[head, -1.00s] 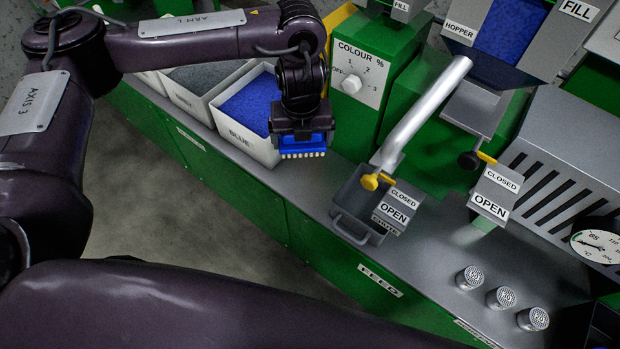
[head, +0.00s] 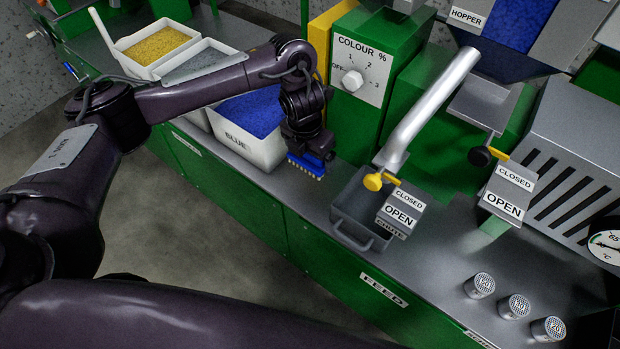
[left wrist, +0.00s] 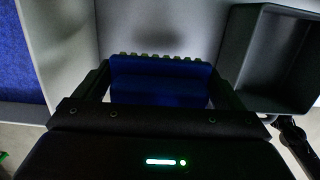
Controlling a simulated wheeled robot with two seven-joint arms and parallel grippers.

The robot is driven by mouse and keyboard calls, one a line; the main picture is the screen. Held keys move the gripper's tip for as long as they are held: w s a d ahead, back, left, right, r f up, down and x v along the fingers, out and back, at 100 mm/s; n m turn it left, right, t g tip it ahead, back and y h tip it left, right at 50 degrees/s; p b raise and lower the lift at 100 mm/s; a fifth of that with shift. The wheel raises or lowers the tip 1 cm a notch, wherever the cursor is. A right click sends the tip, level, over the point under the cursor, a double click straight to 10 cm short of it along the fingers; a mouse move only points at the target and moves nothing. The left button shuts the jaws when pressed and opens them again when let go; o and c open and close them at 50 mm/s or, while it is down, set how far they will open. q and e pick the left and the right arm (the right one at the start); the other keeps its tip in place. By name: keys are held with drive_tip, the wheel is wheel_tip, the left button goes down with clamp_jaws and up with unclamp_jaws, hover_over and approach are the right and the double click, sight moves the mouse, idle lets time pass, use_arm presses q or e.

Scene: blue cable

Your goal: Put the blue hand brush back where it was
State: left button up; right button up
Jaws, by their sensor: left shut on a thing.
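The blue hand brush (head: 306,165) has pale bristles along its lower edge. My left gripper (head: 305,152) is shut on it, in front of the green colour unit and to the right of the BLUE bin. In the left wrist view the brush (left wrist: 160,80) sits between the two dark fingers of the gripper (left wrist: 158,92), with its bristle row at the far edge. It is above the grey bench top; whether it touches the bench I cannot tell. My right gripper is not in view.
The BLUE bin (head: 247,140) of blue granules stands just left of the brush. A grey metal tray (head: 352,215) under the silver chute (head: 430,110) stands to the right. A grey bin (head: 200,68) and a yellow bin (head: 155,48) stand farther left. The bench (head: 315,190) between is bare.

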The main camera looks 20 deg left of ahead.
sight(311, 181)
use_arm(q)
wheel_tip(311, 181, down, 4)
drive_tip(key=shift+r+b, duration=0.15)
drive_tip(key=shift+b, duration=0.35)
drive_tip(key=shift+f, duration=0.45)
drive_tip(key=shift+f+b, duration=0.35)
drive_tip(key=shift+f, duration=1.2)
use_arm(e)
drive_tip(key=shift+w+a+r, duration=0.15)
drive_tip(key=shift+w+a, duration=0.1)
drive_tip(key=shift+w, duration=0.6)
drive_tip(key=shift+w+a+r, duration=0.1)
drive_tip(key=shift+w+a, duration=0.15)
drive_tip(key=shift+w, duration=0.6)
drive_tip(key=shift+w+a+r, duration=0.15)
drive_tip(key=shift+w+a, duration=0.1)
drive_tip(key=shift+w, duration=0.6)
use_arm(q)
drive_tip(key=shift+f, duration=0.15)
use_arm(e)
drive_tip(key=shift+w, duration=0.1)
use_arm(q)
drive_tip(key=o, duration=0.7)
